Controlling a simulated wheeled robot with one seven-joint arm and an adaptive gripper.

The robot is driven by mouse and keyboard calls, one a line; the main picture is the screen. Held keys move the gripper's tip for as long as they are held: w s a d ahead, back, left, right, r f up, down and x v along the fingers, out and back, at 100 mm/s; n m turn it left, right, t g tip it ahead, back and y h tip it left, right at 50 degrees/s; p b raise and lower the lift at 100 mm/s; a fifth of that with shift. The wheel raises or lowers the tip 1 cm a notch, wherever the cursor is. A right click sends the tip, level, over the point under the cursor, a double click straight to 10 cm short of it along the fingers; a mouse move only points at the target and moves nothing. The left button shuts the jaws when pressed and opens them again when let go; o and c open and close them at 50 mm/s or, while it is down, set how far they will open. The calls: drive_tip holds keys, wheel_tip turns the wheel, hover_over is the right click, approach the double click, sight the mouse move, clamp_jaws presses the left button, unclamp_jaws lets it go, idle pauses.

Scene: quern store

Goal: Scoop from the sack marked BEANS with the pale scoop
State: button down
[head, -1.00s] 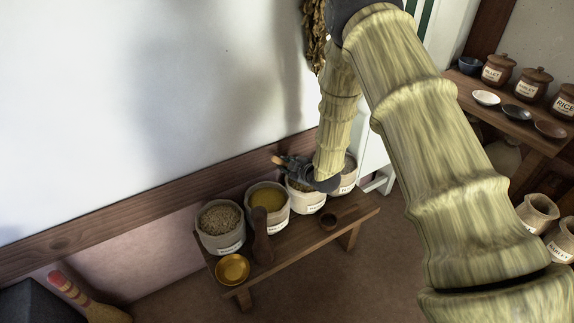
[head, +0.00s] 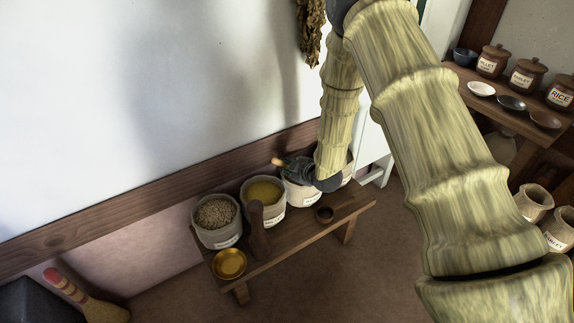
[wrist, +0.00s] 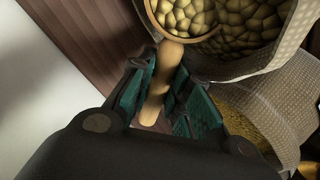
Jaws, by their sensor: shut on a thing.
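My gripper (wrist: 158,85) is shut on the handle of the pale wooden scoop (wrist: 157,88). The scoop's round bowl shows at the top of the wrist view, with pale, bean-like pieces inside its rim. Behind it is the open mouth of a woven sack (wrist: 262,62) holding the same pieces. In the head view my gripper (head: 300,171) is over the third sack from the left (head: 303,195), and the scoop's handle end (head: 277,161) sticks out leftward. The scoop's bowl is hidden there. The sack labels are too small to read.
A bench (head: 283,246) carries the sacks, including one of grain (head: 220,238) and one of yellow contents (head: 271,212). A brass bowl (head: 229,263), a dark wooden tool (head: 257,230) and a small dark bowl (head: 324,214) sit along its front. The wall (head: 150,110) is close behind.

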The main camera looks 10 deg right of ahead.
drive_tip(key=shift+w+a+f+g+h+p, duration=0.25)
drive_tip(key=shift+w+g+p, duration=0.2)
drive_tip(key=shift+g+p, duration=0.35)
drive_tip(key=shift+w+a+f+g+h+p, duration=0.1)
drive_tip(key=shift+w+g+h+p, duration=0.3)
drive_tip(key=shift+g+p, duration=0.35)
drive_tip(key=shift+p, duration=0.55)
drive_tip(key=shift+w+a+g+h+p, duration=0.2)
drive_tip(key=shift+w+g+h+p, duration=0.15)
drive_tip(key=shift+g+p, duration=0.95)
drive_tip(key=shift+w+a+g+h+p, duration=0.15)
drive_tip(key=shift+w+g+h+p, duration=0.3)
drive_tip(key=shift+p, duration=1.5)
drive_tip(key=shift+f+g+p, duration=0.1)
drive_tip(key=shift+g+p, duration=0.4)
drive_tip(key=shift+p, duration=0.15)
drive_tip(key=shift+g+p, duration=0.35)
drive_tip(key=shift+g, duration=0.05)
drive_tip(key=shift+w+g+h, duration=0.15)
drive_tip(key=shift+g+h, duration=0.4)
drive_tip(key=shift+g, duration=0.85)
drive_tip(key=shift+r+p, duration=1.3)
drive_tip(key=shift+r, duration=1.4)
